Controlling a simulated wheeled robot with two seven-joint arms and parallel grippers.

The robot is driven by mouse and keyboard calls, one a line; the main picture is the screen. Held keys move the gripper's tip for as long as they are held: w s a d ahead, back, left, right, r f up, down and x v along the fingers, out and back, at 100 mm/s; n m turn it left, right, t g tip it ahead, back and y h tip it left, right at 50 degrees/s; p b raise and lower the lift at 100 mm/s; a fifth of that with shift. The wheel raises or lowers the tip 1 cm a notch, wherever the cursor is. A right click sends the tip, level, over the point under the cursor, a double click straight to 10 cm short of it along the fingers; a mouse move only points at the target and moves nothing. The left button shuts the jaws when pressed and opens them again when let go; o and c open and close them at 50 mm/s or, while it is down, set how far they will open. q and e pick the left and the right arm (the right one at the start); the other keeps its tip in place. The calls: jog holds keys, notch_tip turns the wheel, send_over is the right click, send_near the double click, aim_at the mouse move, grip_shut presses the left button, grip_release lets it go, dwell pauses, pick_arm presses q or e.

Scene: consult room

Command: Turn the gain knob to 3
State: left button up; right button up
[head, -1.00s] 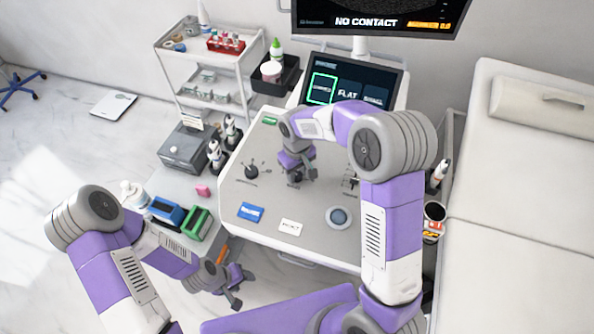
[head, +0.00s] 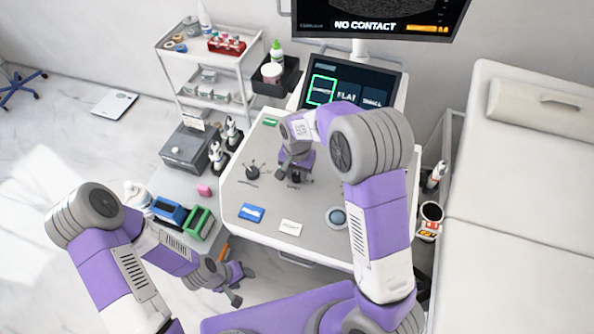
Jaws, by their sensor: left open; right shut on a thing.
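The grey console panel (head: 235,195) carries a dark knob (head: 252,172) on its left, with marks around it too small to read. My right gripper (head: 295,177) points down at the middle of the panel. It is shut on a second dark knob there, which the fingers and wrist mostly hide. I cannot read which knob is labelled gain or what value it points at. My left gripper (head: 236,283) is open and empty, low in front of the console's left side.
Blue (head: 251,213) and white (head: 290,227) cards and a round button (head: 337,217) are on the panel's front. A screen (head: 348,85) stands behind it. A side table with green (head: 198,222) and blue boxes is at left; a couch (head: 520,200) is at right.

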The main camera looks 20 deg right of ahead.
aim_at(297, 176)
jog(key=shift+m+p, duration=0.35)
jog(key=shift+m, duration=0.85)
jog(key=o, duration=1)
jog(key=shift+o, duration=0.2)
notch_tip(297, 176, up, 8)
jog(key=shift+f+p, duration=0.15)
jog(key=shift+p, duration=0.55)
